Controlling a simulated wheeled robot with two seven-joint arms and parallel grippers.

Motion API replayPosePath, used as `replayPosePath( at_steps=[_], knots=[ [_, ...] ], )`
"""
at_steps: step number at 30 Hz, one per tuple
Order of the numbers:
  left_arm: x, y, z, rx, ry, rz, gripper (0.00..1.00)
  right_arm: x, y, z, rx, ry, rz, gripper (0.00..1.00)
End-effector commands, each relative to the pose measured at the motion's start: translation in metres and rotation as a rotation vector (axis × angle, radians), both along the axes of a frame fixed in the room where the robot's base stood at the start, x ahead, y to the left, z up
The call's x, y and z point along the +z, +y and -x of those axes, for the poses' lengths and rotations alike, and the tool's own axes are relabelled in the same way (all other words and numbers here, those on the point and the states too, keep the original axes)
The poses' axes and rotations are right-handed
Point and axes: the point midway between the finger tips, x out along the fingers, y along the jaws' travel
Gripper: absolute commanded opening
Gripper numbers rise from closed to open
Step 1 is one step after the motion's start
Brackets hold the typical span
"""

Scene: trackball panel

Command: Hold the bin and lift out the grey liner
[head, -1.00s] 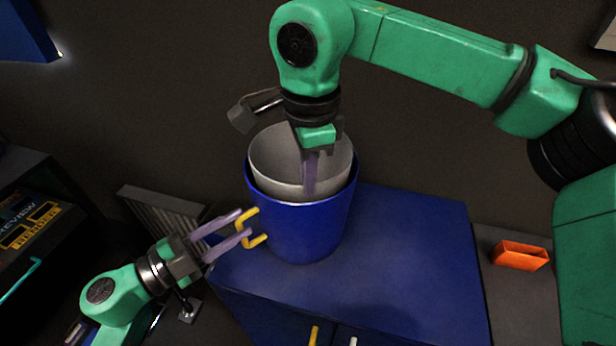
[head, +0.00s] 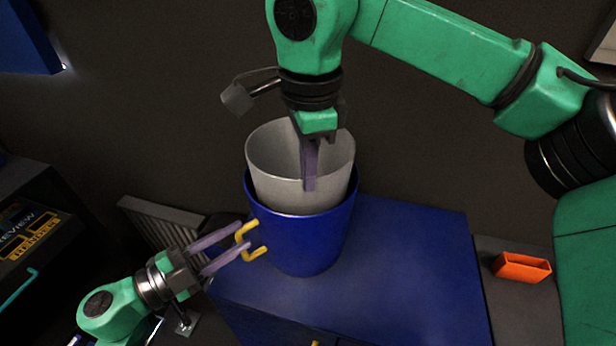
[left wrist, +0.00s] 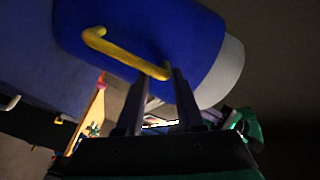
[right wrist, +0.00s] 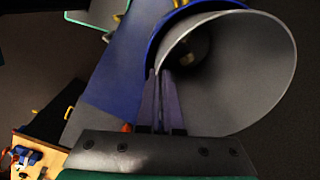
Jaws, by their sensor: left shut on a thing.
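The blue bin (head: 305,243) stands on the blue cabinet top. The grey liner (head: 285,192) sits partly inside it, its upper part well above the bin's rim. My left gripper (head: 242,240) is shut on the bin's yellow handle (head: 256,252); the handle also crosses between the fingers in the left wrist view (left wrist: 125,53). My right gripper (head: 310,186) reaches down from above and is shut on the liner's near wall at the rim. In the right wrist view, the fingers (right wrist: 159,74) pinch the liner's edge (right wrist: 250,80). The liner's lower part is hidden in the bin.
The cabinet top (head: 410,270) is clear to the right of the bin. An orange open box (head: 521,267) lies further right. A grey ribbed panel (head: 160,225) is behind my left gripper, and a dark unit with a labelled panel (head: 30,235) stands at left.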

Motion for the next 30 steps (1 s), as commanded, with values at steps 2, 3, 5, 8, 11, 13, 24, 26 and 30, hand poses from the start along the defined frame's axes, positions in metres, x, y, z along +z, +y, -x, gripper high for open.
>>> replayPosePath(
  at_steps=[2, 3, 5, 8, 11, 13, 24, 26, 30],
  knots=[
    [-0.004, 0.0, 0.0, 0.0, 0.004, -0.009, 0.0, 0.006, 0.0, 0.0, 0.0, -0.001, 0.0, 0.0],
    [-0.004, 0.0, 0.0, 0.0, 0.005, -0.008, 0.0, 0.009, 0.0, 0.0, 0.0, -0.002, 0.0, 0.0],
    [-0.004, 0.0, 0.0, 0.0, 0.005, -0.008, 0.0, 0.014, 0.0, 0.0, 0.0, -0.002, -0.001, 0.0],
    [-0.004, 0.0, 0.0, 0.0, 0.005, -0.008, 0.0, 0.021, 0.0, 0.0, 0.001, -0.001, 0.0, 0.0],
    [-0.004, 0.0, 0.0, 0.0, 0.005, -0.008, 0.0, 0.028, 0.0, 0.0, 0.0, -0.002, 0.0, 0.0],
    [-0.004, 0.0, 0.0, 0.0, 0.005, -0.008, 0.0, 0.034, 0.0, 0.0, 0.0, -0.002, 0.0, 0.0],
    [-0.004, 0.0, 0.0, 0.0, 0.005, -0.008, 0.0, 0.045, 0.0, 0.0, 0.001, 0.0, 0.0, 0.0],
    [-0.004, 0.0, 0.0, 0.0, 0.004, -0.009, 0.48, 0.045, 0.0, 0.0, 0.001, 0.0, 0.0, 0.0],
    [-0.003, 0.0, 0.0, 0.0, 0.003, -0.005, 0.71, 0.045, 0.0, 0.0, 0.0, 0.0, 0.0, 0.0]
  ],
)
